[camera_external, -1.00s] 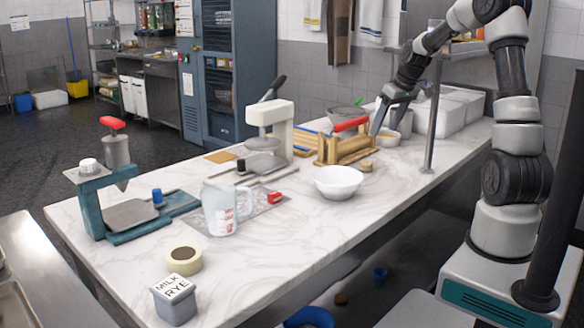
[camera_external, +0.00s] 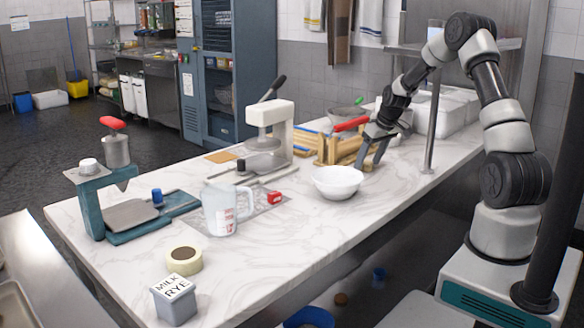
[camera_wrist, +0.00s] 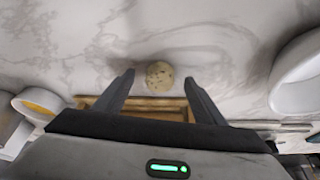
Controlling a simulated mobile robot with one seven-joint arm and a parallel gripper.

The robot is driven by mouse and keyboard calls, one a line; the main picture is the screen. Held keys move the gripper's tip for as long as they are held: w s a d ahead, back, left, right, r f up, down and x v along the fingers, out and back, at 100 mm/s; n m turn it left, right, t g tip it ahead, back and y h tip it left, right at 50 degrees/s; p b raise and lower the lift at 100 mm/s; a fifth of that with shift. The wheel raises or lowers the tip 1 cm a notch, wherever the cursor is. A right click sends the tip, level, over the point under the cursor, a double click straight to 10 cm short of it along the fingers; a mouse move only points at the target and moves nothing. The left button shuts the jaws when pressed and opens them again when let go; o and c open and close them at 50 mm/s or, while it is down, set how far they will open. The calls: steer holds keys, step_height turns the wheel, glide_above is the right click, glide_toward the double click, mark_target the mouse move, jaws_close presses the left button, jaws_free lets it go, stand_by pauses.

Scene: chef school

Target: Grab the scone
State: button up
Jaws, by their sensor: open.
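The scone (camera_wrist: 159,76) is a small round, pale, speckled piece on the marble counter (camera_wrist: 90,40), seen in the wrist view. My gripper (camera_wrist: 159,80) is open, with one finger on each side of the scone and a gap visible at both sides. In the external view my gripper (camera_external: 368,158) points down at the counter beside the white bowl. I cannot tell how high the fingertips are above the counter.
The white bowl (camera_external: 338,182) stands close by; its rim shows in the wrist view (camera_wrist: 300,80). A wooden rack (camera_external: 325,152) and a red handle (camera_external: 351,124) are close behind. A metal post (camera_external: 432,125) rises to the right.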

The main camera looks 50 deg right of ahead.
steer(key=shift+w+f, duration=0.15)
steer(key=shift+f, duration=0.2)
steer(key=shift+c, duration=0.4)
steer(key=c, duration=1)
steer(key=shift+c, duration=0.4)
steer(key=shift+r, duration=0.15)
